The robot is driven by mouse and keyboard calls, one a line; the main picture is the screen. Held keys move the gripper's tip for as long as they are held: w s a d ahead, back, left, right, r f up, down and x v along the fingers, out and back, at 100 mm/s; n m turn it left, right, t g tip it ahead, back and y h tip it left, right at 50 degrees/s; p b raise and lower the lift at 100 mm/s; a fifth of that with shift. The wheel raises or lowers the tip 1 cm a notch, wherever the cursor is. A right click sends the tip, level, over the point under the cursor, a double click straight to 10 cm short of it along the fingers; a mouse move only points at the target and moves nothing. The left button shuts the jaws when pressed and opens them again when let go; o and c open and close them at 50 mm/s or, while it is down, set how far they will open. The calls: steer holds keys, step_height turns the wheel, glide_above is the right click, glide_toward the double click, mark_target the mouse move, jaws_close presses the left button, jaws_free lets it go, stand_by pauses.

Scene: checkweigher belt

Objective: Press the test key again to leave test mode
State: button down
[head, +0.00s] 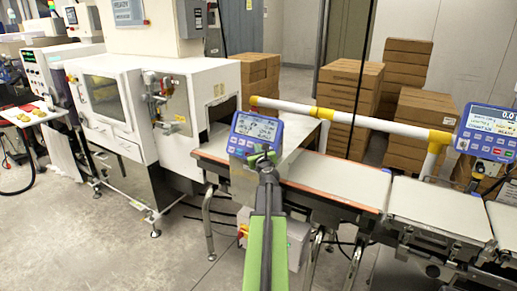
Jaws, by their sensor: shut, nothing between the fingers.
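A blue control panel (257,131) with a lit screen stands in the middle of the head view, above the belt line. My green arm reaches up from the bottom, and my gripper (263,155) is shut and empty in front of the panel's lower right part. It overlaps the panel's lower edge in the picture; I cannot tell if it touches. A second blue panel (490,128), with a screen reading near 0.0 and several coloured keys, is at the right edge. The test key is too small to make out on either panel, and my gripper hides part of the nearer one.
Belt sections (335,178) and (440,208) run to the right behind my arm. A white and yellow rail (350,118) crosses above them. A white machine (125,110) stands at left, with stacked cartons (350,90) behind. The grey floor (120,255) at lower left is mostly open.

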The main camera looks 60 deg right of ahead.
steer(key=shift+a+r+p, duration=0.35)
steer(key=shift+a+p, duration=0.05)
steer(key=shift+a, duration=0.35)
steer(key=shift+a+r+p, duration=0.35)
steer(key=shift+a+r, duration=0.05)
steer(key=shift+a, duration=0.35)
steer(key=shift+a+r+p, duration=0.35)
steer(key=shift+a+p, duration=0.05)
steer(key=shift+a, duration=0.3)
steer(key=shift+a+r+p, duration=0.35)
steer(key=shift+a+r, duration=0.05)
steer(key=shift+a, duration=0.35)
steer(key=a+r+p, duration=0.1)
steer(key=a+p, duration=0.1)
steer(key=a, duration=0.1)
steer(key=a+r, duration=0.1)
steer(key=a, duration=0.1)
steer(key=shift+w+a+r+p, duration=0.15)
steer(key=shift+r+p, duration=0.2)
steer(key=shift+p, duration=0.05)
